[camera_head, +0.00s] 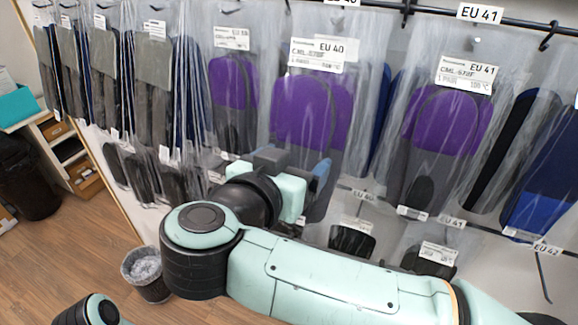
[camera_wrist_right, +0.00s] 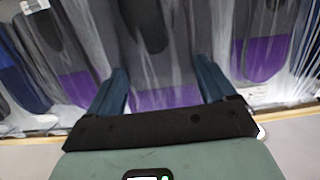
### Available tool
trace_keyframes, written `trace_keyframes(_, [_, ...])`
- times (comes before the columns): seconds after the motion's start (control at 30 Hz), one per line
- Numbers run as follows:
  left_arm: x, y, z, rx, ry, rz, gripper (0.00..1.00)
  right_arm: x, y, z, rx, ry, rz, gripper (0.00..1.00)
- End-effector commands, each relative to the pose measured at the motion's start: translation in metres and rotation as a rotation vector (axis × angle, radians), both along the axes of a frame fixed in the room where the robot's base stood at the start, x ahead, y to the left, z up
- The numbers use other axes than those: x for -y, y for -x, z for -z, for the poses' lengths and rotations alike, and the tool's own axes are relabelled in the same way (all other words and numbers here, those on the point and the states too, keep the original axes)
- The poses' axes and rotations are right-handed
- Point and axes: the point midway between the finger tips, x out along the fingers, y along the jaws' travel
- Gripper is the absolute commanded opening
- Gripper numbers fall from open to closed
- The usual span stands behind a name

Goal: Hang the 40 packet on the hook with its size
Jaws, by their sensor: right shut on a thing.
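The 40 packet (camera_head: 311,110) is a clear bag with purple and grey insoles and a white "EU 40" label. It hangs upright in front of the rail, just below the "EU 40" sign (camera_head: 342,2) at the top edge of the head view. Whether its top is on a hook is cut off. My right gripper (camera_head: 305,168) is at the packet's lower part, its body hiding some of it. In the right wrist view, the blue fingers of the right gripper (camera_wrist_right: 162,88) stand either side of the packet, with purple (camera_wrist_right: 165,98) between them. My left gripper is not visible.
An "EU 41" packet (camera_head: 440,125) hangs to the right and a smaller-looking purple packet (camera_head: 234,90) to the left. Grey packets (camera_head: 155,70) crowd the left. A lower row of packets (camera_head: 352,238) hangs beneath. A waste bin (camera_head: 147,275) stands on the open wooden floor.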

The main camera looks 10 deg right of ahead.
Motion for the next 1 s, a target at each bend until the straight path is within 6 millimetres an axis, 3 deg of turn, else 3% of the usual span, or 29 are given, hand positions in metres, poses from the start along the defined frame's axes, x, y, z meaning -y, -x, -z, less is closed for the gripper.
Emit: trace_keyframes(1.0, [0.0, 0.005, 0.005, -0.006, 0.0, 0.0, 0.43, 0.029, -0.042, 0.004, 0.0, 0.0, 0.0, 0.51])
